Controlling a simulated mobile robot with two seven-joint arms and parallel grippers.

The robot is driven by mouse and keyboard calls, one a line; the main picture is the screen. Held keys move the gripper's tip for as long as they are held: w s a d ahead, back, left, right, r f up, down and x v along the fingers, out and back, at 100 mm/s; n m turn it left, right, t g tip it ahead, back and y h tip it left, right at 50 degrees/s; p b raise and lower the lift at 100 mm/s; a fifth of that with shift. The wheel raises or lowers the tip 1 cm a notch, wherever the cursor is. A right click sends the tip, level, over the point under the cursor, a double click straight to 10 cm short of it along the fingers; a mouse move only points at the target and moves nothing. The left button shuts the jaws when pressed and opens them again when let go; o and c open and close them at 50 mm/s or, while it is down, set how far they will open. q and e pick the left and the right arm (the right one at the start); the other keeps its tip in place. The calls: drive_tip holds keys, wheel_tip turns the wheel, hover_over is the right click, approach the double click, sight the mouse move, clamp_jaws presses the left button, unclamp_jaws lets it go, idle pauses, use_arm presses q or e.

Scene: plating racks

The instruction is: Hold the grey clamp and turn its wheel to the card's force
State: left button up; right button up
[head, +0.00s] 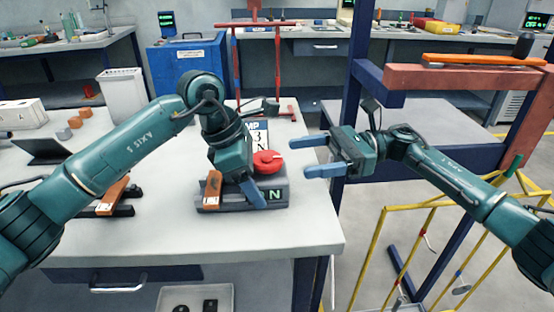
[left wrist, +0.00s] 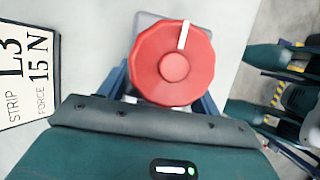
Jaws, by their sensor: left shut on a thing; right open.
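The grey clamp (head: 283,197) sits near the front of the white bench, with a green "N" readout on its front, partly hidden by my left gripper. Its red wheel (head: 270,158) is on top; in the left wrist view the wheel (left wrist: 172,68) has a white mark pointing up and slightly right. My left gripper (head: 252,195) is shut on the grey clamp, its blue fingers either side below the wheel. The card (left wrist: 26,75) reads "STRIP L3, FORCE 15 N"; in the head view the card (head: 257,132) stands behind the clamp. My right gripper (head: 316,156) is open and empty, right of the wheel.
Another orange-and-black tool (head: 115,195) lies left of the clamp. A blue post (head: 352,95) with orange beams and a yellow rack (head: 375,255) are at right. The bench front is clear.

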sight(277, 161)
drive_tip(key=a, duration=0.4)
drive_tip(key=s+a, duration=0.1)
drive_tip(key=a, duration=0.1)
drive_tip(key=shift+a, duration=0.25)
drive_tip(key=c, duration=1)
